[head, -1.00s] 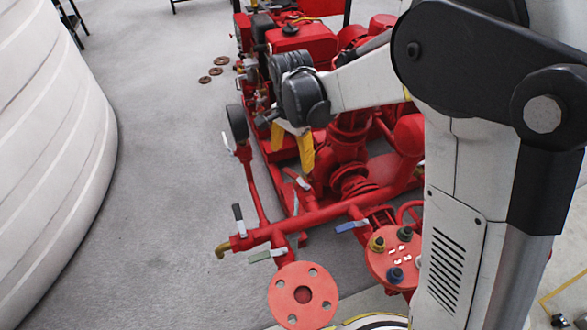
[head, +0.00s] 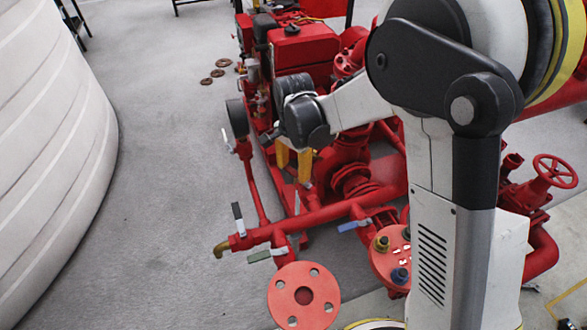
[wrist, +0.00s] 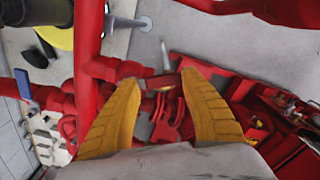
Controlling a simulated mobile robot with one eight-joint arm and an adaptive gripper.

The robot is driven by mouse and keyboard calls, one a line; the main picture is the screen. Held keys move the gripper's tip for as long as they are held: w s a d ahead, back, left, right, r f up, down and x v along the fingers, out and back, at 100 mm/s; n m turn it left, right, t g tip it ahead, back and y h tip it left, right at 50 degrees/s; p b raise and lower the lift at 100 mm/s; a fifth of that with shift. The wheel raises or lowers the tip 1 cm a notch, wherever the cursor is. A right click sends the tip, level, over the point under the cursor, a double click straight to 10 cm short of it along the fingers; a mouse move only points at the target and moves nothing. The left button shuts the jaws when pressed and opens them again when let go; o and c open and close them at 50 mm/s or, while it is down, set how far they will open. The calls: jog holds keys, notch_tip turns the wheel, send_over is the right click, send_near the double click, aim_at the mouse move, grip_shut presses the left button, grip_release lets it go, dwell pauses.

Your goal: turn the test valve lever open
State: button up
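Several valve levers show on the red pipework; none is labelled, so I cannot tell which is the test valve lever. In the head view there are a black lever (head: 238,218), a green lever (head: 264,255), a blue lever (head: 353,225) and a pale lever (head: 228,143) below the gauge. My gripper (head: 294,164) has its yellow fingers pointing down above the pipework. In the wrist view my gripper (wrist: 160,82) is open, fingers apart. A grey lever (wrist: 165,58) on a small valve shows just beyond and between the fingertips; contact is not visible.
A red horizontal pipe (head: 310,218) runs below the gripper. A round black gauge (head: 237,120) stands to its left and the red pump body (head: 352,180) to its right. A large white tank (head: 50,170) stands at far left, with clear grey floor (head: 165,200) between.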

jog(key=shift+d+f, duration=0.1)
jog(key=shift+d, duration=0.05)
jog(key=shift+w+d+m, duration=0.2)
jog(key=shift+d+m, duration=0.15)
jog(key=shift+m, duration=0.6)
jog(key=shift+w+d+m, duration=0.15)
jog(key=shift+d+m, duration=0.2)
jog(key=shift+m, duration=0.55)
jog(key=shift+w+d+m, duration=0.2)
jog(key=shift+d+m, duration=0.15)
jog(key=shift+m, duration=0.6)
jog(key=o, duration=1.5)
jog(key=shift+w, duration=0.1)
notch_tip(320, 180, up, 12)
